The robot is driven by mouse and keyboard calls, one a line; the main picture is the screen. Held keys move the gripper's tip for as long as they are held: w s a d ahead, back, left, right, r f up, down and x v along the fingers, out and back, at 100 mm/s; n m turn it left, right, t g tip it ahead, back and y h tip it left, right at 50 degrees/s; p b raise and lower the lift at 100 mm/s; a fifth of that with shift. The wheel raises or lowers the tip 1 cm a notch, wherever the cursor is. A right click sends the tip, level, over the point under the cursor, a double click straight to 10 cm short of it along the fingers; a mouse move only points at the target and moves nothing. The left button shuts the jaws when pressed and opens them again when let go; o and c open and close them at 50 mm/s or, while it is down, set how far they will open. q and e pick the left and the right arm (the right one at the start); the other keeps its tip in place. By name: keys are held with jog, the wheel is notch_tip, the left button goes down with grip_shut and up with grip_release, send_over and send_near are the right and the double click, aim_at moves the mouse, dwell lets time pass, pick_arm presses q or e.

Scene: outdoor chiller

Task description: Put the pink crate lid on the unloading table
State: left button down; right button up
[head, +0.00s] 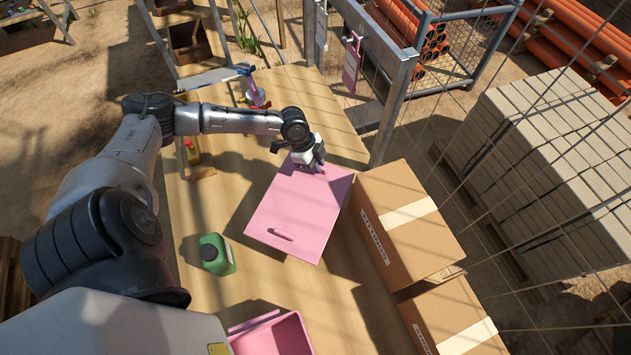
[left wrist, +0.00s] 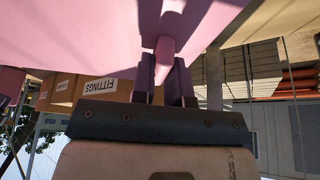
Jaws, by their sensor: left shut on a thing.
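The pink crate lid (head: 298,215) is a flat pink panel with a raised handle, seen over the wooden table (head: 215,290). My left gripper (head: 316,165) is shut on the lid at its far edge. In the left wrist view the fingers (left wrist: 167,82) close around a pink handle (left wrist: 165,55) under the lid's pink surface (left wrist: 85,35). The lid casts a shadow on the table and looks raised above it. A pink crate (head: 275,338) stands at the near edge of the head view, partly cut off. My right gripper is not in view.
Cardboard boxes (head: 405,225) stand just right of the lid. A green canister (head: 215,255) stands to its left. A spray bottle (head: 255,92) stands at the table's far end. A metal post and mesh fence (head: 395,95) border the right side.

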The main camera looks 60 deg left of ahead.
pick_arm(q)
notch_tip(320, 180, down, 11)
jog(key=shift+f, duration=0.1)
dwell(0.5)
jog(key=c, duration=1.1)
grip_release()
